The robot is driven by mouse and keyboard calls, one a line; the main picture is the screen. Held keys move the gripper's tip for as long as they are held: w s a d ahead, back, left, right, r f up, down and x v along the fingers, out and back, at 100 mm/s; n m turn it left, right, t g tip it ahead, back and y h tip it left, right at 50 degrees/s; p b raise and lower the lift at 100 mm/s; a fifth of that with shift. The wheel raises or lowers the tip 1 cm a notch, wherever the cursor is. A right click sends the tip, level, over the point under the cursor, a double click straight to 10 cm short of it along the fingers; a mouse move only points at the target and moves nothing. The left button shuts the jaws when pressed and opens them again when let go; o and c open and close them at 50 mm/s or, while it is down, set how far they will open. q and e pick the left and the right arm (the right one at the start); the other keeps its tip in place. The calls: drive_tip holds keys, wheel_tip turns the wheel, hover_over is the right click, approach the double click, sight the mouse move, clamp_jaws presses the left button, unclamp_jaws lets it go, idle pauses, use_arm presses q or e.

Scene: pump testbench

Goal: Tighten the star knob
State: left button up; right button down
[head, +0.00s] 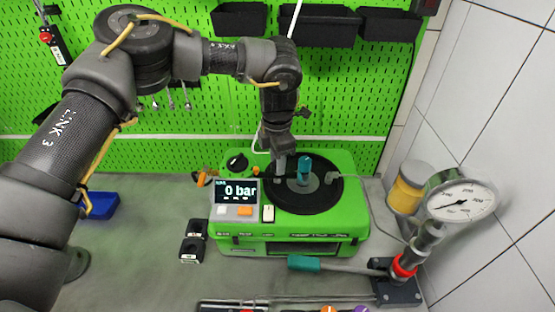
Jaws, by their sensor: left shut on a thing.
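My left gripper (281,165) reaches down from above onto the left part of the round black plate (318,200) on top of the green pump tester (347,228). Its jaws are shut on the star knob, which is mostly hidden by the fingers, so its shape and how far it is turned cannot be told. A teal cylindrical part (304,170) stands upright on the plate just right of the fingers. The tester's display (237,191) reads 0 bar. My right gripper is not in view.
A black dial (237,162) sits on the tester's left. A round pressure gauge (461,201) on a hand pump stands at the right, with a yellow-banded container (409,187) behind it. A teal-handled lever (304,263) lies in front. A blue bin (101,205) is at the left.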

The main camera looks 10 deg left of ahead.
use_arm(q)
drive_tip(key=m, duration=0.4)
drive_tip(key=shift+r, duration=0.15)
drive_tip(key=shift+m, duration=2.1)
drive_tip(key=o, duration=1)
drive_tip(key=shift+r, duration=0.15)
drive_tip(key=shift+r+b, duration=1.4)
drive_tip(key=shift+r, duration=3.8)
